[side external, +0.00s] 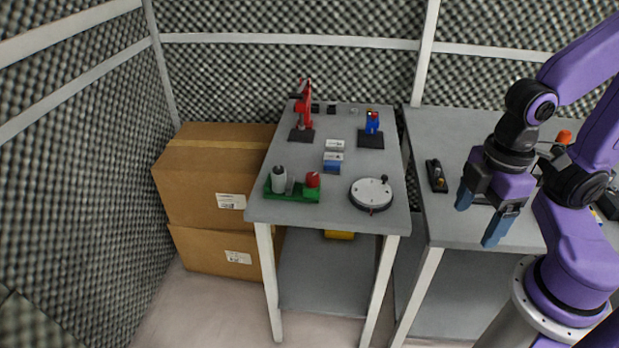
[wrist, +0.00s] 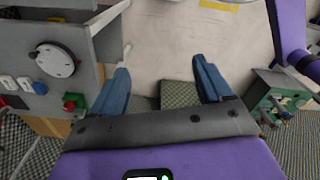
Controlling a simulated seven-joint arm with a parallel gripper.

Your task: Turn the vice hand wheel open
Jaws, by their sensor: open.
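A round, pale grey disc with a dark rim and a small black knob near its edge, which looks like the hand wheel (side external: 369,196), sits at the front right corner of the left table. The wheel also shows at the upper left of the wrist view (wrist: 55,62). I cannot tell from its look how far it is turned. My gripper (side external: 478,220) is open and empty, with its blue fingers apart, at the front of the right table. It is well to the right of the wheel and not touching it.
A green tray (side external: 291,196) with a grey and a red part stands left of the wheel. Small white and blue boxes (side external: 333,158), a red press-like tool (side external: 303,115) and a blue device (side external: 371,130) stand behind. A black holder (side external: 436,176) lies on the right table (side external: 450,130).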

